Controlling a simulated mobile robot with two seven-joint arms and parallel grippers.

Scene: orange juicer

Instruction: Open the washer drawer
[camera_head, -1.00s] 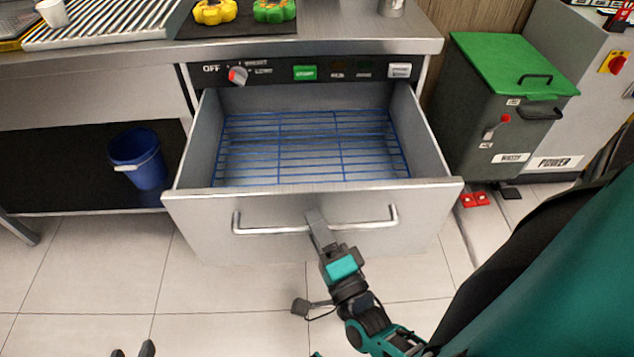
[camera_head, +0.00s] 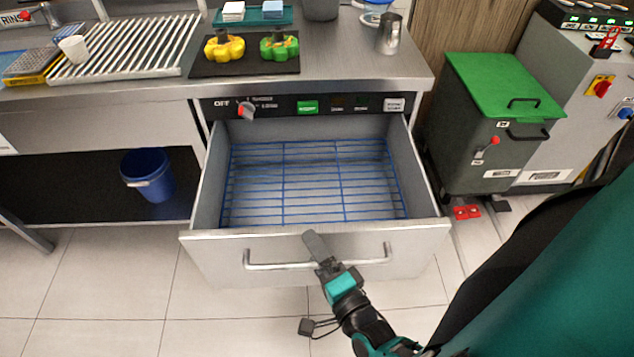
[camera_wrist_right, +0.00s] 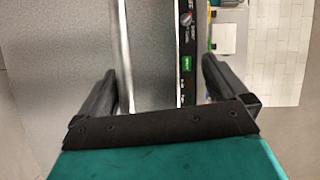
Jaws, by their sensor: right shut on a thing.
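The washer drawer (camera_head: 220,255) is pulled well out from under the steel counter, with a blue wire rack (camera_head: 312,185) inside. Its bar handle (camera_head: 275,266) runs across the front panel. My right gripper (camera_head: 318,252) is at the middle of the handle in the head view and is shut on it, with one finger showing above the bar. In the right wrist view the two fingers of this gripper (camera_wrist_right: 160,90) stand apart with the drawer between them; the handle cannot be made out there. My left gripper is not in view.
The control panel (camera_head: 285,107) with a knob and green button is above the drawer. A green-lidded bin (camera_head: 485,130) stands at the right. A blue bucket (camera_head: 148,175) sits on the lower shelf at left. The floor before the drawer is clear.

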